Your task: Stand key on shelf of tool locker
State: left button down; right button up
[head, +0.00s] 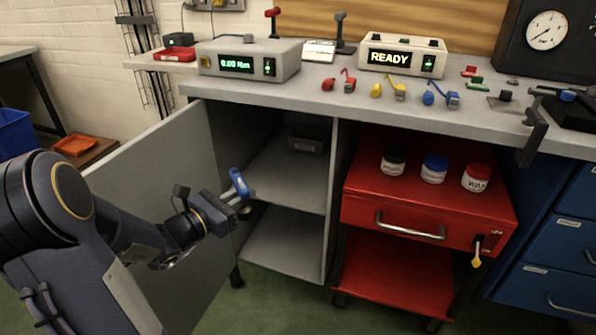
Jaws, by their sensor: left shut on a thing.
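The tool locker is the grey cabinet under the bench, with its door (155,205) swung open to the left. Inside is a grey shelf (290,185) with a small grey bin (305,140) at the back. My left gripper (240,203) is at the locker's opening, in front of the shelf's left part. It is shut on a blue-handled piece, which I take to be the key (239,183); its blue part points up, slightly tilted. The gripper hides its lower end. I cannot tell whether it touches the shelf. My right gripper is not in view.
The bench (300,95) above holds two display boxes and small coloured parts. The shelf's front middle is bare.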

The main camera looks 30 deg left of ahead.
aim_at(293, 173)
jog(key=i+j, duration=0.1)
jog(key=i, duration=0.45)
jog(key=i+j, duration=0.1)
jog(key=i, duration=0.5)
